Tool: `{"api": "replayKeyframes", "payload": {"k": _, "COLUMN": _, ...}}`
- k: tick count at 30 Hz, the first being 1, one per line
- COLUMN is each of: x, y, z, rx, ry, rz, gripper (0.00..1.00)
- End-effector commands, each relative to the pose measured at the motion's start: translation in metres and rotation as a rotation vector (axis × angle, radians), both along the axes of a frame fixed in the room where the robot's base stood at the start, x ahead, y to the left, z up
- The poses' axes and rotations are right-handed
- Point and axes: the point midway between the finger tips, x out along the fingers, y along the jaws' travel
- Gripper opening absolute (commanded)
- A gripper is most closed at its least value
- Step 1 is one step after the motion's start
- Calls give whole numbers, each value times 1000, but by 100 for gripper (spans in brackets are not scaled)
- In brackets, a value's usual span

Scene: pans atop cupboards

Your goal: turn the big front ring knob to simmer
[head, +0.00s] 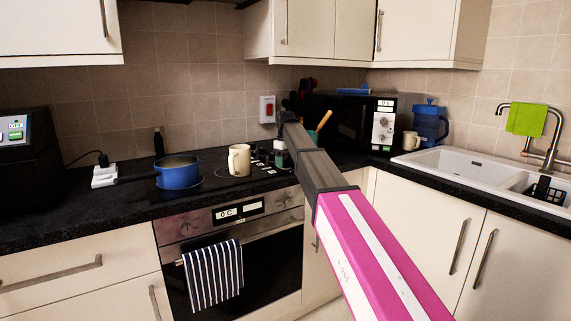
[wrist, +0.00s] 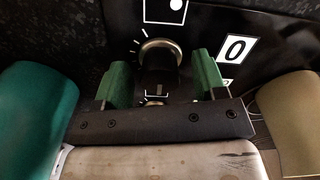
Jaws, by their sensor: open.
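In the wrist view a black knob with a silver rim (wrist: 160,55) sits on the black hob panel, with tick marks around it and a square icon with a dot above it. My gripper (wrist: 162,68) has two green fingers, open, one on each side of the knob; I cannot tell whether they touch it. A second knob (wrist: 154,102) shows partly behind my gripper's dark bar. A white label reading 0 (wrist: 236,48) is to the right. In the head view the hob (head: 225,178) is at the arm's far end, where the arm hides part of the controls.
A teal rounded object (wrist: 38,115) and a beige one (wrist: 290,120) flank my gripper closely. On the hob stand a blue pan (head: 178,175) and a cream mug (head: 239,160). A microwave (head: 355,124) and sink (head: 460,165) are to the right.

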Motion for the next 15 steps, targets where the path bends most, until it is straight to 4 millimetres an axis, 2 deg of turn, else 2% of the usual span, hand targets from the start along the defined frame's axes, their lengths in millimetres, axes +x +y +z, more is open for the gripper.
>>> {"api": "replayKeyframes", "payload": {"k": 11, "x": 0, "y": 0, "z": -6, "rx": 0, "ry": 0, "rz": 0, "gripper": 65}}
{"api": "replayKeyframes", "payload": {"k": 14, "x": 0, "y": 0, "z": -6, "rx": 0, "ry": 0, "rz": 0, "gripper": 35}}
{"api": "replayKeyframes", "payload": {"k": 15, "x": 0, "y": 0, "z": -6, "rx": 0, "ry": 0, "rz": 0, "gripper": 22}}
